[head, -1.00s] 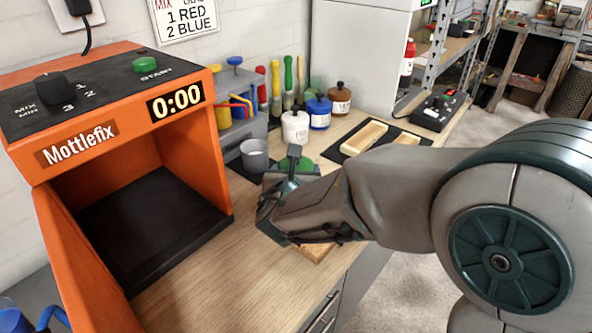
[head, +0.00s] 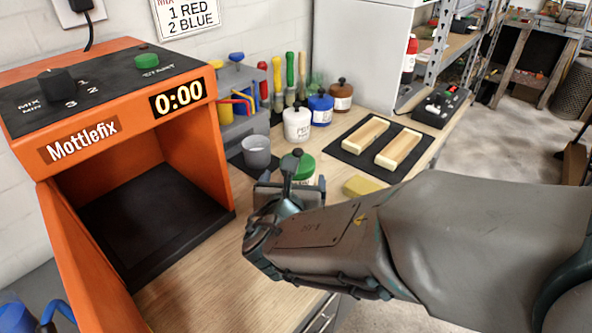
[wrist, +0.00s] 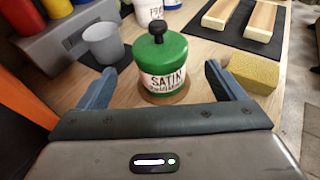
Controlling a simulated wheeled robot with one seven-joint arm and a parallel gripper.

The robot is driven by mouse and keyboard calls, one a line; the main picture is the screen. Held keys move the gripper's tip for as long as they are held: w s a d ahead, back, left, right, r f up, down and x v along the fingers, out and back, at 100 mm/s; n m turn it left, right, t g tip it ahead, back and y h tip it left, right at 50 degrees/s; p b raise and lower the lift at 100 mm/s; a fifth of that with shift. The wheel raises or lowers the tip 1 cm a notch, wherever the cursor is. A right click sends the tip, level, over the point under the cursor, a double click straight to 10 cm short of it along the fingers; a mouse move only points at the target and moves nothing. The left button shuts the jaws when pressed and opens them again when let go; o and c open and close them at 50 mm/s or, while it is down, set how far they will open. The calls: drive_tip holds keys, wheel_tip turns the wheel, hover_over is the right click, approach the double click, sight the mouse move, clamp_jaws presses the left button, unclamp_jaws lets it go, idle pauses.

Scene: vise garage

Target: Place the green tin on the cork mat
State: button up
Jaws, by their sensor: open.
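The green tin (wrist: 162,66), with a black knob on its lid and a white label reading SATIN, stands upright in the wrist view. It also shows behind my gripper in the head view (head: 304,167). A round brown mat that looks like cork (wrist: 180,96) shows under and around the tin's base. My gripper (wrist: 163,86) is open, its fingers apart to the left and right of the tin's near side. Neither finger visibly touches it. In the head view my wrist and arm hide part of the counter in front of the tin.
A grey cup (head: 257,153) stands left of the tin, a white jar (head: 297,124) behind it. A yellow sponge (head: 361,186) lies to its right. Two wooden blocks rest on a dark mat (head: 346,148). The open orange mixer (head: 190,150) is at left.

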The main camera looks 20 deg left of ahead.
drive_tip(key=v, duration=0.3)
drive_tip(key=shift+s+d+r, duration=0.1)
drive_tip(key=shift+s, duration=0.25)
drive_tip(key=shift+d, duration=0.1)
drive_tip(key=w+d+m+h, duration=0.1)
drive_tip(key=d+m+h, duration=0.1)
drive_tip(key=d, duration=0.3)
drive_tip(key=w+d+m+g+h, duration=0.1)
drive_tip(key=w+d+m+h, duration=0.1)
drive_tip(key=d+m, duration=0.2)
drive_tip(key=w+d+f+m+h, duration=0.1)
drive_tip(key=w+d+m+h, duration=0.1)
drive_tip(key=d+m, duration=0.2)
drive_tip(key=shift+w+d+f+g+h, duration=0.1)
drive_tip(key=shift+d+g+h, duration=0.25)
drive_tip(key=shift+d, duration=0.45)
drive_tip(key=d+f+m+g+h, duration=0.2)
drive_tip(key=d+m+g+h, duration=0.1)
drive_tip(key=d+m, duration=0.6)
drive_tip(key=s+d+f+m+g+y, duration=0.3)
drive_tip(key=s+d+m, duration=0.8)
drive_tip(key=m, duration=0.9)
drive_tip(key=g+y, duration=0.2)
drive_tip(key=g, duration=0.2)
drive_tip(key=shift+m, duration=0.3)
